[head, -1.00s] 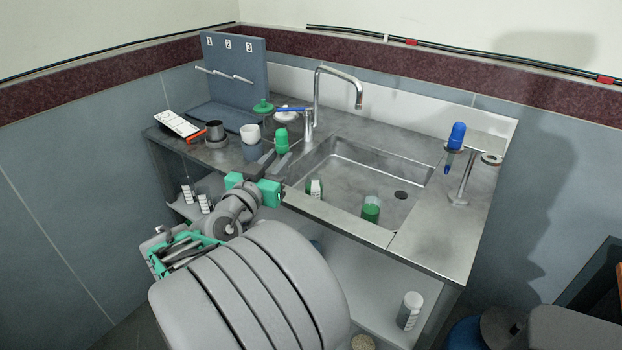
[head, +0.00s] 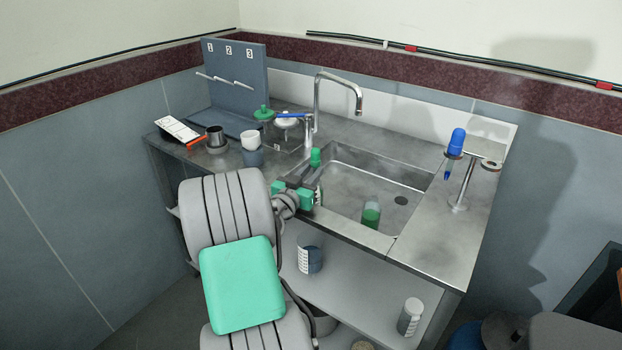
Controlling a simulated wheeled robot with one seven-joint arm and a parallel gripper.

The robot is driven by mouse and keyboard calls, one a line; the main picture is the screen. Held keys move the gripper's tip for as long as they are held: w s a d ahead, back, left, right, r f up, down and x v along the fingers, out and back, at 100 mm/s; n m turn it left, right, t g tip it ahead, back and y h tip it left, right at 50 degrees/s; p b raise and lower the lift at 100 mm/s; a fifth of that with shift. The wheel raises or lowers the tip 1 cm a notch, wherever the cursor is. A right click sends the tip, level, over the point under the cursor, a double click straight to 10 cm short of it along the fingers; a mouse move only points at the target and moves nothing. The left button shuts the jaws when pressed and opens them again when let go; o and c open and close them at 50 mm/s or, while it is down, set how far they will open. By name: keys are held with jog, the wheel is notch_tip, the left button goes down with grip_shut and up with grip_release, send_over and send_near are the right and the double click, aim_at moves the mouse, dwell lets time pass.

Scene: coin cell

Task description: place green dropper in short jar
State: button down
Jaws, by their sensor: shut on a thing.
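The green dropper (head: 315,157) stands upright at my gripper (head: 306,173), which is shut on it at the left rim of the sink. Only its green bulb shows clearly; its lower part is hidden by the gripper. A clear jar with green contents (head: 371,214) stands in the sink, right of the gripper. A white-labelled container (head: 318,196) in the sink is partly hidden behind the gripper. I cannot tell for sure which vessel is the short jar.
A tall faucet (head: 318,105) rises behind the gripper. Left of it are a green-topped vessel (head: 264,113), a white cup (head: 249,136) and a metal cup (head: 216,138). A blue dropper (head: 456,142) hangs in a stand at right. The right counter is mostly clear.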

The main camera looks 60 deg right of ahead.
jog(key=shift+f, duration=0.85)
jog(key=shift+f+b, duration=0.25)
jog(key=shift+b, duration=0.1)
jog(key=c, duration=1.1)
grip_release()
jog(key=shift+a+r, duration=0.1)
jog(key=shift+c, duration=0.2)
jog(key=shift+r+p, duration=0.2)
jog(key=shift+p, duration=0.2)
jog(key=a+b, duration=0.2)
jog(key=a, duration=1)
